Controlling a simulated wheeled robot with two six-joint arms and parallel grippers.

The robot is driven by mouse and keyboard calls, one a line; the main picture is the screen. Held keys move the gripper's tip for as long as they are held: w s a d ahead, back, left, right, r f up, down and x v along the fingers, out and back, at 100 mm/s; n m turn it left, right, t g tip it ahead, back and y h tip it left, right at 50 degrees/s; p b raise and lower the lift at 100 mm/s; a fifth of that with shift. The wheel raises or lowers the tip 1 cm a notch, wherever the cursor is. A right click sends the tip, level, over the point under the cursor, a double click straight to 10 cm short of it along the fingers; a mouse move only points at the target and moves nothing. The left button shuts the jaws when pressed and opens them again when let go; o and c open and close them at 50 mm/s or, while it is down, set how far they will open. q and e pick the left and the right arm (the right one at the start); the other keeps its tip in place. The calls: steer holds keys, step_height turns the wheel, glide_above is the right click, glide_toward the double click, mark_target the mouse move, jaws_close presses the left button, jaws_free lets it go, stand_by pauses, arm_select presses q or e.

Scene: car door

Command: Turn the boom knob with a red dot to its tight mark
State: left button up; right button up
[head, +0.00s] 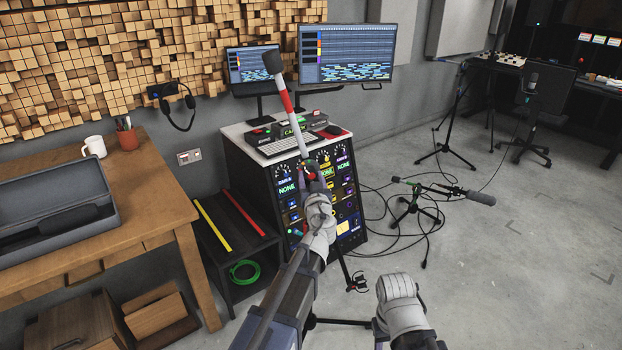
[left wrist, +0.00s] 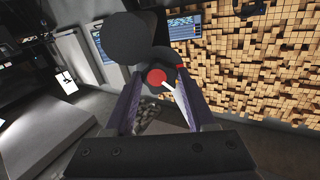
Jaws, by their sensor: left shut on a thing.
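A boom pole with a dark microphone (head: 272,62) on its end and a red-and-white stretch (head: 287,102) rises in front of the rack in the head view. My left gripper (head: 311,172) is at the boom's joint, in front of the rack's face. In the left wrist view the dark knob with a red dot (left wrist: 157,77) sits between my left gripper's fingers (left wrist: 158,95), which are shut on it. A white line runs from the dot toward the lower right. I cannot make out a tight mark. My right arm shows low in the head view, but its fingers do not.
A rack (head: 345,230) with labelled panels stands behind the boom. A wooden desk (head: 150,175) is at left, beside a low dark shelf (head: 235,245). Another microphone stand (head: 415,207) and loose cables are on the floor at right. The floor further right is open.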

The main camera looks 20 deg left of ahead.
arm_select(q)
jaws_close()
steer(key=shift+m, duration=0.3)
steer(key=m, duration=0.3)
steer(key=shift+m, duration=2.1)
steer(key=o, duration=1.2)
jaws_free()
